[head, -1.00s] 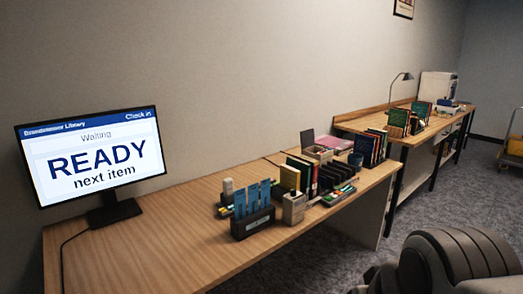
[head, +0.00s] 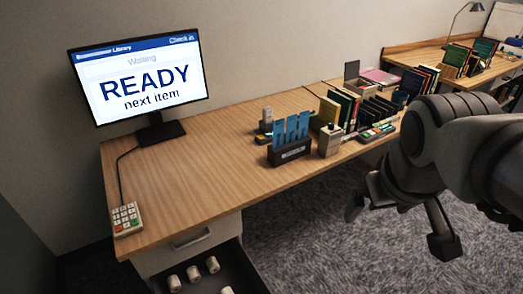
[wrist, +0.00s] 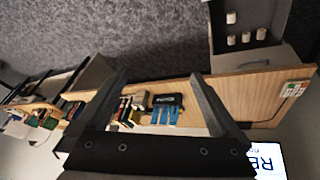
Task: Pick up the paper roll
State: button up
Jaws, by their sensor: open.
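Several small white paper rolls stand in an open dark drawer (head: 250,279) under the near left end of the desk. One paper roll (head: 213,264) is at the right of a row of three, with another roll (head: 193,274) in the middle and a third (head: 174,284) at the left. A further roll (head: 227,291) is cut by the bottom edge. The wrist view shows rolls (wrist: 231,40) in the drawer at upper right. My gripper (head: 400,228) is open and empty, in front of the desk and well right of the drawer. Its fingers (wrist: 158,76) point away from the rolls.
The wooden desk (head: 210,185) holds a monitor (head: 140,80), a keypad (head: 126,219), a card holder (head: 290,150) and books (head: 345,108). A second desk (head: 425,55) stands behind at right. Open carpet (head: 310,240) lies between the drawer and my gripper.

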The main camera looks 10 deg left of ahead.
jog(key=w+a+f+n+g+h+b, duration=0.1)
jog(key=w+a+f+n+b, duration=0.5)
jog(key=w+f, duration=0.5)
jog(key=n+g+y+b, duration=0.2)
jog(key=n+g+b, duration=0.2)
jog(key=n+b, duration=0.95)
send_over(228, 293)
jog(key=p, duration=0.3)
notch_tip(228, 293, down, 47)
jog(key=n, duration=0.4)
notch_tip(228, 293, down, 12)
jog(key=b, duration=0.3)
jog(key=shift+a+f, duration=0.1)
jog(key=shift+a, duration=0.05)
notch_tip(228, 293, down, 5)
jog(key=b, duration=0.2)
jog(key=shift+s+f+b, duration=0.1)
jog(key=shift+b, duration=0.25)
jog(key=c, duration=1.4)
